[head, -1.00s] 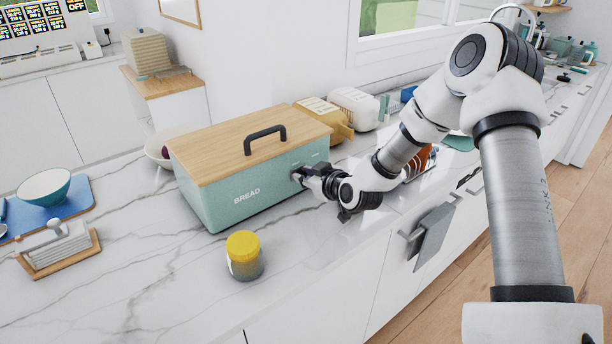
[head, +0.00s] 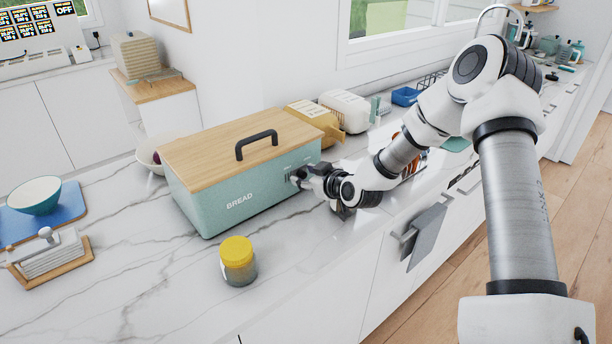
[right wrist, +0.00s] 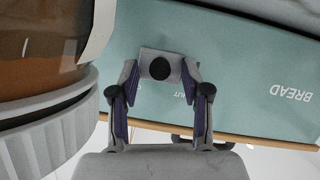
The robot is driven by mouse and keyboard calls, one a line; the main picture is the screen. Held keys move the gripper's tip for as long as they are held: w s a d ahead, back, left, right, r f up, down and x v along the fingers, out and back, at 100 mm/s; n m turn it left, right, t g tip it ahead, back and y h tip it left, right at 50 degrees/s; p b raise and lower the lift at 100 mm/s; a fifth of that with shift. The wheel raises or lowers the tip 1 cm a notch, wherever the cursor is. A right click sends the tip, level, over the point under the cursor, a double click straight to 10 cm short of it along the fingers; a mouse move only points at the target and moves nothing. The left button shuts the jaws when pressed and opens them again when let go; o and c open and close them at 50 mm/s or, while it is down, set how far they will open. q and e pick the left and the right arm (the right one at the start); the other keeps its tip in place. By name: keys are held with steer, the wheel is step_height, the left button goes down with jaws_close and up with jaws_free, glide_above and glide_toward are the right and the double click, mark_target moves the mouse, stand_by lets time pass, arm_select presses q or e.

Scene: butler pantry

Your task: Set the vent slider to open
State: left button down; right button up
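The vent slider (right wrist: 148,55) is a small grey plate with a round black knob, on the front of the teal bread box (head: 225,205). In the right wrist view, which looks upside down, part of a label ending in "UT" shows beside it. My right gripper (right wrist: 160,72) is at the slider, its two fingers spread on either side of the plate with a gap around the knob. Whether a fingertip touches the plate edges is unclear. In the head view the right gripper (head: 299,177) covers most of the slider. My left gripper is out of view.
A yellow-lidded jar (head: 238,262) stands in front of the box. A brown jar-like object with a ribbed grey edge (right wrist: 45,125) is close beside the right gripper. A toaster (head: 345,110) stands behind the box. The marble counter at front left has free room.

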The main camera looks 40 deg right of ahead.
steer(key=shift+r, duration=0.1)
steer(key=v, duration=1.2)
